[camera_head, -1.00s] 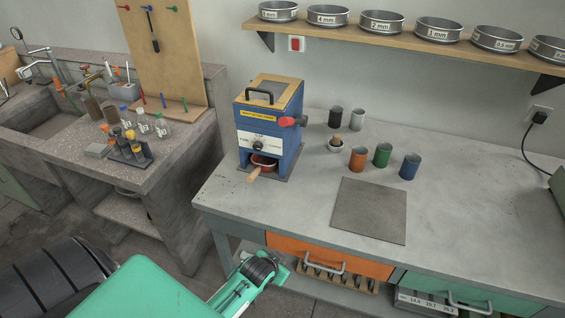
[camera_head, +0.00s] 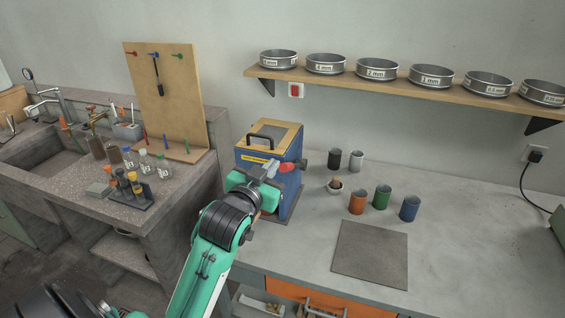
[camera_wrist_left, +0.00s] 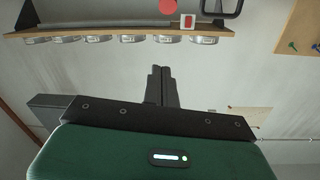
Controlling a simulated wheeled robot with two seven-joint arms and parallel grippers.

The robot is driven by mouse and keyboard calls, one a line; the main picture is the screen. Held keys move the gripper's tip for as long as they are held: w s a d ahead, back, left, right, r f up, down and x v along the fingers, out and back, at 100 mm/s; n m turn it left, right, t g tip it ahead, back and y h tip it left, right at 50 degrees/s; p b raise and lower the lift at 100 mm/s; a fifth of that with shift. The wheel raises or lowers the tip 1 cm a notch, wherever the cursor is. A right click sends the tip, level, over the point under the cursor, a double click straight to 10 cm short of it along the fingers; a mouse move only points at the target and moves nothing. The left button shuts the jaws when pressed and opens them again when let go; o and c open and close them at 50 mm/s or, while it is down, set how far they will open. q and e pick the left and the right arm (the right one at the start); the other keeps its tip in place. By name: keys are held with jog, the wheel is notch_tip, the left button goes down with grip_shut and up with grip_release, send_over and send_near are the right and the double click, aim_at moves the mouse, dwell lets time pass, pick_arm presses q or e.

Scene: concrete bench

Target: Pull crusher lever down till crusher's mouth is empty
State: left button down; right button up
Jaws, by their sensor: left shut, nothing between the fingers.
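The crusher (camera_head: 292,196) is a blue box with a wooden-framed top and a black handle (camera_head: 258,139), on the bench's left end. A red knob (camera_head: 287,167) shows at its right side, with a dark part beside it; the knob also shows at the top of the left wrist view (camera_wrist_left: 168,5). The inside of the crusher's mouth is not visible. My left gripper (camera_head: 266,171) is in front of the crusher's upper front, just left of the knob. In the left wrist view its fingers (camera_wrist_left: 162,86) are together and empty. My right gripper is out of view.
Orange (camera_head: 357,203), green (camera_head: 381,197) and blue (camera_head: 409,208) cups stand right of the crusher, near a small bowl (camera_head: 334,187). A grey mat (camera_head: 370,255) lies in front. A shelf (camera_head: 400,83) of sieves hangs above. A sink bench (camera_head: 85,185) is left.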

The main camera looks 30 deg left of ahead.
pick_arm(q)
jog(key=p, duration=0.3)
send_over(284, 167)
jog(key=w, duration=0.1)
jog(key=shift+w+d+f, duration=0.1)
jog(key=shift+w+d, duration=0.05)
jog(key=shift+s+f, duration=0.3)
jog(key=shift+f, duration=0.35)
jog(key=shift+s+f, duration=0.3)
jog(key=shift+f, duration=0.3)
jog(key=shift+s+f+p, duration=0.35)
jog(key=shift+f+p, duration=0.05)
jog(key=shift+f, duration=0.4)
